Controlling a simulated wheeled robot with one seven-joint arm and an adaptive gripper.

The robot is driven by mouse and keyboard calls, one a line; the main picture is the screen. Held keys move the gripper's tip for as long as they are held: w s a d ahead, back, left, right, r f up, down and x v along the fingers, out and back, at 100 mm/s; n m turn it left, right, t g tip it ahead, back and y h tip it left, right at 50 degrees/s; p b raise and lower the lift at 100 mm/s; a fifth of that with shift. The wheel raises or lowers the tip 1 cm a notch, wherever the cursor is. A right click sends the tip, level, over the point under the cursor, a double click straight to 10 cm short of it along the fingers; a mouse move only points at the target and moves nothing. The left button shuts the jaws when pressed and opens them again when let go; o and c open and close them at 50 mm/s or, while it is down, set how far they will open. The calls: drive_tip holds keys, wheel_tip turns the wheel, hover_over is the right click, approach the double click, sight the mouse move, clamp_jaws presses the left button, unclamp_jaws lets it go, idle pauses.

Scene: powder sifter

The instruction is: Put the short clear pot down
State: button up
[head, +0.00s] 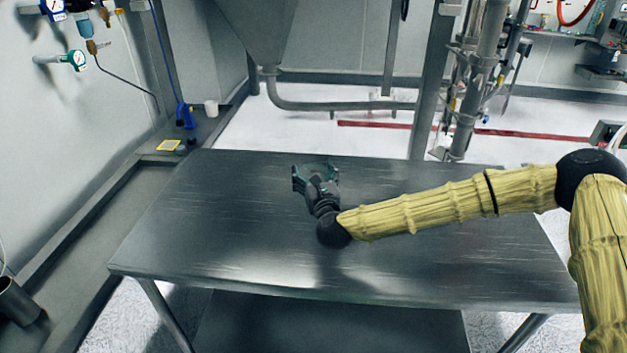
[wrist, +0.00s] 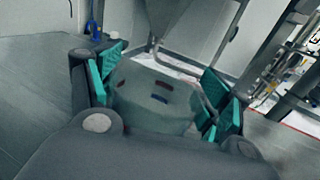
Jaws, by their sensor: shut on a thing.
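The short clear pot (wrist: 155,97) is a squat, see-through vessel between the green finger pads of my gripper (wrist: 160,92) in the wrist view. Small dark red and blue marks show on or through it. In the head view my gripper (head: 316,177) is over the far middle part of the metal table (head: 220,235), shut on the pot. The pot shows there only faintly between the fingers. I cannot tell whether its base touches the table top. Its lower part is hidden behind my gripper in the wrist view.
The table top is otherwise bare, with free room on all sides of my gripper. A grey ledge (head: 120,225) runs along the left wall with a white cup (head: 211,108) and a blue tool (head: 186,114). A metal hopper (head: 255,30) and pipes stand behind the table.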

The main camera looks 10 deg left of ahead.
sight(310, 173)
drive_tip(key=shift+f+p, duration=0.4)
drive_tip(key=shift+f, duration=1)
drive_tip(key=shift+f, duration=0.15)
drive_tip(key=o, duration=1.4)
drive_tip(key=shift+o, duration=0.2)
